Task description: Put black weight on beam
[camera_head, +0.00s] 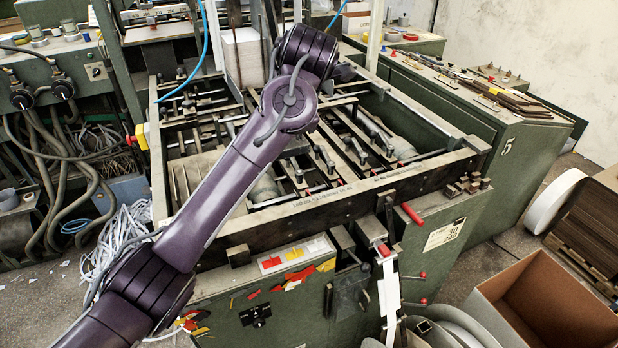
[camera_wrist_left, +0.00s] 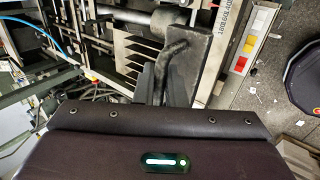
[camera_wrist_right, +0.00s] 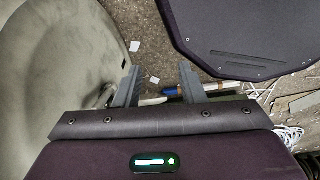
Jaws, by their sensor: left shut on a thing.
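The black weight (camera_wrist_left: 203,52) is a dark block with a curved handle in the left wrist view. My left gripper (camera_wrist_left: 164,76) is shut on its handle. The lettered beam (camera_wrist_left: 230,40) runs just right of the weight in that view; I cannot tell whether they touch. In the head view the dark front beam (camera_head: 345,200) crosses the green machine. My left arm crosses that view, and neither the left gripper nor the weight shows clearly there. My right gripper (camera_wrist_right: 158,82) is open and empty, with the floor beyond it.
Rods and bars fill the machine's frame (camera_head: 470,152) behind the front beam. Red-tipped levers (camera_head: 411,213) stick out at the front. An open cardboard box (camera_head: 545,305) stands at the lower right. A pale rounded surface (camera_wrist_right: 50,70) is left of my right gripper.

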